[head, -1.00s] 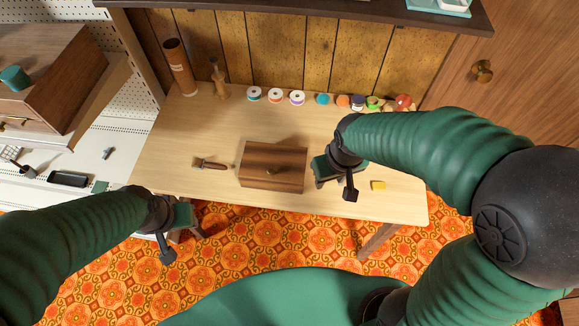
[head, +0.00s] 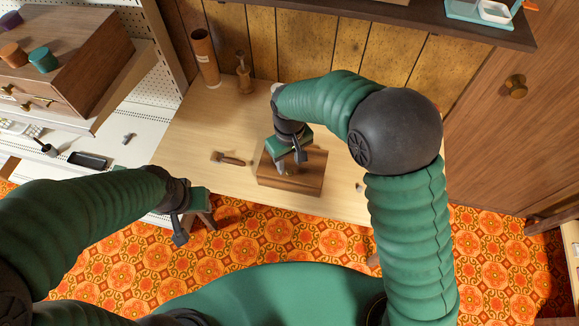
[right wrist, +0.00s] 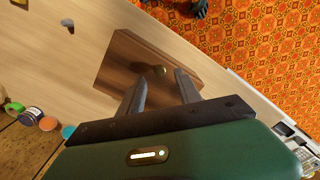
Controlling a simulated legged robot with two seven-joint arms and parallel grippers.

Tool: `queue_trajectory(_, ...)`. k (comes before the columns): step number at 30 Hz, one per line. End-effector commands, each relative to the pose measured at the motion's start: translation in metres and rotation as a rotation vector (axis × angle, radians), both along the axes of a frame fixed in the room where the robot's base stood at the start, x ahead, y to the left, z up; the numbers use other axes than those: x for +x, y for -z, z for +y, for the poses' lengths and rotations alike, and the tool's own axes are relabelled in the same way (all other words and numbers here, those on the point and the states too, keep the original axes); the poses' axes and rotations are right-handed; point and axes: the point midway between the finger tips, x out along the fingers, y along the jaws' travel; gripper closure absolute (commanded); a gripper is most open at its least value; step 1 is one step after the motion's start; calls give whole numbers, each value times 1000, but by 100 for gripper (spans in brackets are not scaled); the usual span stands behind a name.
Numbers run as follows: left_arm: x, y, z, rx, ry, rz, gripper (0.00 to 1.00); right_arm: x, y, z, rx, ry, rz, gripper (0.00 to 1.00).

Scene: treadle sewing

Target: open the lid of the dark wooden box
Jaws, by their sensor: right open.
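The dark wooden box (head: 308,183) sits on the light wooden table, and its lid looks shut. My right gripper (head: 284,169) is over the box in the head view and hides part of its lid. In the right wrist view the box (right wrist: 120,72) lies beyond the open fingers (right wrist: 162,76).
A wooden-handled tool (head: 230,159) lies left of the box. A brown cylinder (head: 204,57) and a turned wooden piece (head: 243,73) stand at the back left. Spools (right wrist: 33,115) line the back edge. The table (head: 190,142) is clear around the tool.

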Motion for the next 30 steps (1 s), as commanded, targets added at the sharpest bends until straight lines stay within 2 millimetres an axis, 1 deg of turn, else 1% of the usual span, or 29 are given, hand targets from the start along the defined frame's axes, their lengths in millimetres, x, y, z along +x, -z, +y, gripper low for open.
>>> queue_trajectory(1,0,1,0,0,0,0,64,-1,11,0,-2,0,4,59)
queue_trajectory(3,0,1,0,0,0,0,64,0,22,0,-1,0,3,59)
queue_trajectory(6,0,1,0,0,0,0,64,0,32,0,0,0,1,59)
queue_trajectory(9,0,1,0,0,0,0,64,0,36,-1,0,0,0,59)
queue_trajectory(15,0,1,0,0,0,0,64,0,35,0,0,0,-1,59)
queue_trajectory(24,0,1,0,0,0,0,64,1,35,0,0,0,0,99)
queue_trajectory(25,0,1,0,0,0,0,64,1,35,0,0,0,0,100)
queue_trajectory(30,0,1,0,0,0,0,64,1,35,0,0,0,-1,100)
